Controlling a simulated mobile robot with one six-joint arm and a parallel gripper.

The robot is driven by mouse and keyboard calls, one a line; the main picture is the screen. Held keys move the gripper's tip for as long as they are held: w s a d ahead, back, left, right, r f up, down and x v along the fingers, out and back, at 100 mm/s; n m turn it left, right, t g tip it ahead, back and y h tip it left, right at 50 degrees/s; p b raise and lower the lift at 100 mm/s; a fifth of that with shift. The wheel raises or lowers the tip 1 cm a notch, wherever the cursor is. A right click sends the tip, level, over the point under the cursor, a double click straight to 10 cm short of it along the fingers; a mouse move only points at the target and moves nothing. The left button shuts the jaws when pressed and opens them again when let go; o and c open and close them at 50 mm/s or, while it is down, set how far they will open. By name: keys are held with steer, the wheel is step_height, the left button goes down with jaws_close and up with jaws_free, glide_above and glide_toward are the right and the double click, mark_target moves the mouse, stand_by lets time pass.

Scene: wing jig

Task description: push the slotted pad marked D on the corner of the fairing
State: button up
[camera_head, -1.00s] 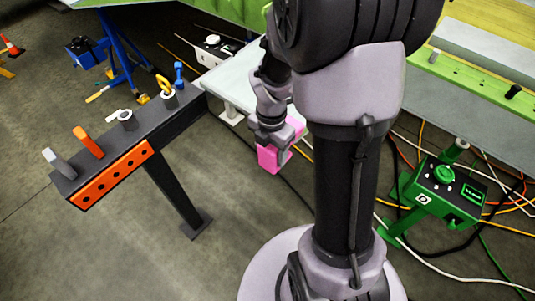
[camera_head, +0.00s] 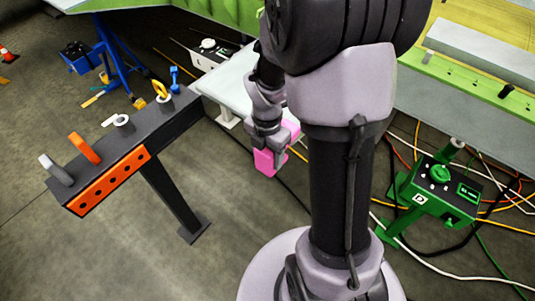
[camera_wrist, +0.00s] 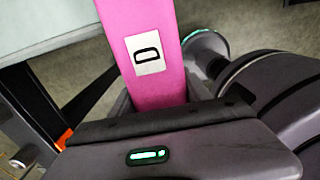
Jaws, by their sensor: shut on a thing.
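The pink pad (camera_head: 265,163) is in my gripper (camera_head: 271,142), low beside the column of my arm. In the wrist view the pad (camera_wrist: 168,82) runs up from the jaws and carries a white plate with a black D. My gripper (camera_wrist: 155,108) is shut on it. The pale grey panel, which looks like the fairing (camera_head: 232,84), lies just behind and left of the pad; its edge also shows in the wrist view (camera_wrist: 45,22). I cannot tell whether pad and panel touch. The pad's slot is hidden.
A dark beam (camera_head: 125,135) with an orange drilled plate (camera_head: 108,180) and several pegs stands at the left. A green box marked D (camera_head: 445,190) stands at the right among cables. A blue stand (camera_head: 125,55) is at the back left. Grey floor is clear in front.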

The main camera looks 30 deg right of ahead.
steer(key=shift+w+d+f+p, duration=0.1)
steer(key=shift+w+d+p, duration=0.3)
steer(key=shift+d, duration=0.65)
steer(key=shift+w+d+f+p, duration=0.1)
steer(key=shift+w+d+p, duration=0.25)
steer(key=shift+d, duration=0.65)
steer(key=shift+w+d+p, duration=0.35)
steer(key=shift+w+d, duration=0.05)
steer(key=shift+d, duration=0.65)
steer(key=o, duration=1.6)
steer(key=shift+d, duration=0.15)
step_height(320, 180, up, 17)
steer(key=p, duration=0.4)
steer(key=shift+r+p, duration=0.2)
steer(key=shift+p, duration=0.15)
